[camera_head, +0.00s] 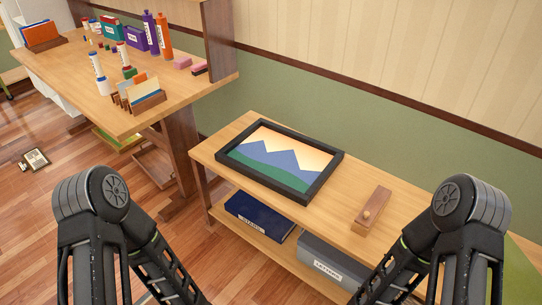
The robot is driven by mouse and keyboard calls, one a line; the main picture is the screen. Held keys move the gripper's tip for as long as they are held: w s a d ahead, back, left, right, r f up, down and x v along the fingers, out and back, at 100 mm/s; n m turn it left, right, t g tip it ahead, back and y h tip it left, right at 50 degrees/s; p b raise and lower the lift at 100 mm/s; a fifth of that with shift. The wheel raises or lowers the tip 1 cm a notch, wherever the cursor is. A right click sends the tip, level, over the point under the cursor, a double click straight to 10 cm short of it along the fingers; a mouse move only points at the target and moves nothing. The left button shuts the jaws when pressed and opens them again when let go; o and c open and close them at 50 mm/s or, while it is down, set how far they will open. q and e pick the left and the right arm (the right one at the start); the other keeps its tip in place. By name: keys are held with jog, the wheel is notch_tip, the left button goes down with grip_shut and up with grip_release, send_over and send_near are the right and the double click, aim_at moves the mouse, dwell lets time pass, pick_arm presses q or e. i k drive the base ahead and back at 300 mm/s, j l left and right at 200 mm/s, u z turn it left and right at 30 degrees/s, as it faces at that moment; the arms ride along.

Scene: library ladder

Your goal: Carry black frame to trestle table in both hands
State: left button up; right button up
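The black frame (316,183) holds a picture of blue mountains, a green foreground and a yellow sky. It lies flat on the top of a low wooden shelf unit (372,238), towards its left end. The trestle table (183,92) stands at the upper left, with wooden trestle legs and many items on its top. Both my arms show at the bottom, one on each side, and run down out of the picture. Neither gripper shows, and nothing touches the frame.
A blue box (259,216) and a grey box (335,263) sit on the lower shelf. Bottles, boxes and a card holder (148,104) crowd the table.

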aim_at(76, 65)
jog(key=j+z, duration=0.1)
jog(key=z, duration=0.45)
jog(key=i+j+z, duration=0.3)
jog(key=j, duration=0.25)
jog(key=j+z, duration=0.35)
jog(key=j, duration=0.15)
jog(key=j+z, duration=0.3)
jog(key=j, duration=0.3)
jog(key=i+j+z, duration=0.1)
jog(key=j, duration=1.85)
